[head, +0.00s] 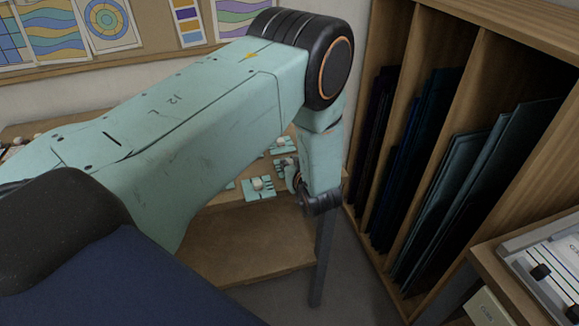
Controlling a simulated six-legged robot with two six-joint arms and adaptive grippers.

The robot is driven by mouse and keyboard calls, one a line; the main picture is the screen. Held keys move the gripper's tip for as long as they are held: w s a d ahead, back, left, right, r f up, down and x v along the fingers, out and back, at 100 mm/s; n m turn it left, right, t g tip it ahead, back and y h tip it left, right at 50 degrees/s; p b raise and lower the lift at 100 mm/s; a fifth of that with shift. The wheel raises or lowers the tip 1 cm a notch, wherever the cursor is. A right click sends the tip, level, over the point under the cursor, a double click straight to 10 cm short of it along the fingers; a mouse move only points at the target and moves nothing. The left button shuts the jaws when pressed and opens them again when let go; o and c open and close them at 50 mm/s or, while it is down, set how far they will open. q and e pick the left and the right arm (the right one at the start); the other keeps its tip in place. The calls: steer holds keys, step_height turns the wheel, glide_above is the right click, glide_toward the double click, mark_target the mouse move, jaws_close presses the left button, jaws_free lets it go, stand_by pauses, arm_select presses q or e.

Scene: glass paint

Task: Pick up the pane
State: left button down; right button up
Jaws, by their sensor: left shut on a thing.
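My left arm comes in from the left and fills the middle of the head view. Its forearm hangs down at the front right corner of a wooden workbench. Dark and greenish panes (460,195) stand leaning in the upright slots of a wooden rack (394,125) at the right, apart from the gripper. My right gripper is not in view.
Small teal pieces with white tops (258,188) sit on the bench close to the gripper. A lower wooden shelf (245,245) lies below. A side table (484,254) holds a white device (552,262) at right.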

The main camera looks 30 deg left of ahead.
arm_select(q)
steer(key=shift+w, duration=0.15)
steer(key=shift+r, duration=0.3)
step_height(320, 180, up, 9)
steer(key=shift+r, duration=0.2)
stand_by(0.4)
